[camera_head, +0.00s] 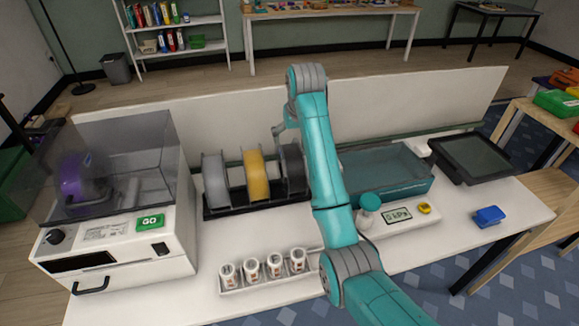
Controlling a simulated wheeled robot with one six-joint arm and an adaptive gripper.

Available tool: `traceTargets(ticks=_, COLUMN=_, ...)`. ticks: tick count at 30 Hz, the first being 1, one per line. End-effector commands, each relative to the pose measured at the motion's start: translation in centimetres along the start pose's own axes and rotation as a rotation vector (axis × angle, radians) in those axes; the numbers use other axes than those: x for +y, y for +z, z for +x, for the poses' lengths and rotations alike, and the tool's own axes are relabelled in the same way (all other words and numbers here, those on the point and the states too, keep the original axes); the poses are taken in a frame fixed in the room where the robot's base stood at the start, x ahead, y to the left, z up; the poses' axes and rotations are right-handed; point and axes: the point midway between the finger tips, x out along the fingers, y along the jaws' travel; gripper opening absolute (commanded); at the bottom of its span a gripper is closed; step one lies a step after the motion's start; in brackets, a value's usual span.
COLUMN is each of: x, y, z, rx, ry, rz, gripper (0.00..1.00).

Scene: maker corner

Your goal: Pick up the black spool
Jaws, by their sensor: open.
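The black spool (294,168) stands upright at the right end of a dark rack (262,203) on the white workbench. A yellow spool (257,176) and a grey spool (215,180) stand to its left in the same rack. My gripper (279,131) is partly in view at the black spool's upper left, beside my teal arm. Its jaws are open and hold nothing that I can see. My arm hides the right side of the black spool and much of the gripper. I cannot tell whether the fingers touch the spool.
A machine (120,240) with a clear cover and a purple spool inside stands at left. Several labelled white containers (252,270) stand at the front. A teal bin (385,175), a dark tablet (470,157) and a blue block (489,216) are at right. A low panel backs the bench.

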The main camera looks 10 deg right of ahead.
Motion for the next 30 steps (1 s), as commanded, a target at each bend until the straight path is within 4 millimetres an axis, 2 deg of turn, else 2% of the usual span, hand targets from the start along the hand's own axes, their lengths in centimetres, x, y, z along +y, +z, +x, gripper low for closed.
traceTargets(ticks=3, x=0.0, y=0.0, z=1.5, rx=-0.001, ry=0.0, rz=0.0, gripper=0.97)
traceTargets(ticks=11, x=-0.1, y=0.0, z=3.3, rx=-0.001, ry=0.0, rz=0.0, gripper=0.97)
traceTargets(ticks=19, x=-0.3, y=-0.1, z=6.9, rx=-0.001, ry=0.0, rz=0.0, gripper=0.97)
traceTargets(ticks=29, x=-0.3, y=-0.1, z=7.6, rx=0.002, ry=0.0, rz=-0.001, gripper=0.97)
traceTargets(ticks=30, x=-0.3, y=-0.1, z=7.6, rx=0.002, ry=0.0, rz=-0.001, gripper=0.92)
